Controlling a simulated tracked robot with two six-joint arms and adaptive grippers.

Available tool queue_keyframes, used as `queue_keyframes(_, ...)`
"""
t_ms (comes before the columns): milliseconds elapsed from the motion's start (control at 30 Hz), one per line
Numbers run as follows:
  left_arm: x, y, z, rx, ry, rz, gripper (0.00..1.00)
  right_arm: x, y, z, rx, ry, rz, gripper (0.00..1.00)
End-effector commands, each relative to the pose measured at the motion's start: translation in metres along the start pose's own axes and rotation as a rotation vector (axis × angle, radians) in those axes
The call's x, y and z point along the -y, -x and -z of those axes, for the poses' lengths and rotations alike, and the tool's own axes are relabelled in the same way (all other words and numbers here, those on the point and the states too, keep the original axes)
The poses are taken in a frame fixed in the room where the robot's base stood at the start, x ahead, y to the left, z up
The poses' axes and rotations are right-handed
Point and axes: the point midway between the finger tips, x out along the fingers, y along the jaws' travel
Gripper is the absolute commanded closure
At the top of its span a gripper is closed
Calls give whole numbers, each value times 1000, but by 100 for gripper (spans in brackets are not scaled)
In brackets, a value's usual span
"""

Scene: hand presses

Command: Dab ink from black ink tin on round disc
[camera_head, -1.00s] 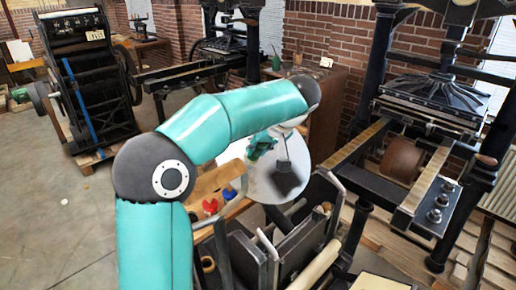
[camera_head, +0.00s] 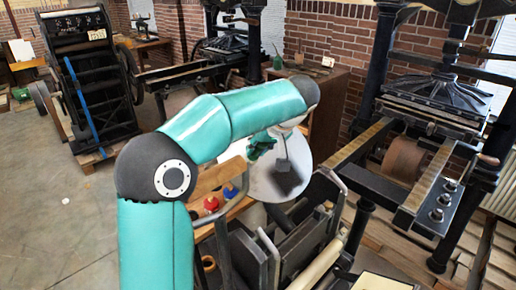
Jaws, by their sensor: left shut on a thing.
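The round disc (camera_head: 262,185) is a pale grey plate in the middle of the view, partly covered by my left arm. My left gripper (camera_head: 263,146) is over the disc's upper left, small and partly hidden by the arm. It is shut on a small grey tool (camera_head: 284,164) with a thin stem, whose block end hangs over the disc. A dark patch (camera_head: 290,184) shows on the disc below the block; I cannot tell whether it is ink or shadow, nor whether the block touches. I cannot make out the black ink tin. My right gripper is not in view.
A red-topped container (camera_head: 211,204) and a blue-topped one (camera_head: 230,192) stand left of the disc, near a wooden board (camera_head: 214,178). Dark press frames (camera_head: 290,240) stand close in front. A large hand press (camera_head: 430,100) fills the right side. Open floor lies left.

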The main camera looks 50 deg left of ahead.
Motion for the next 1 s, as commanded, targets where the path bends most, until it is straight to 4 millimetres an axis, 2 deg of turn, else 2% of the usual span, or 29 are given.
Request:
queue_keyframes(767, 0, -1, 0, 1, 0, 1, 100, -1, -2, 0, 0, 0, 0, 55)
queue_keyframes(1000, 0, 16, 2, -1, 0, 0, 100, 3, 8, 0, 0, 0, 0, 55)
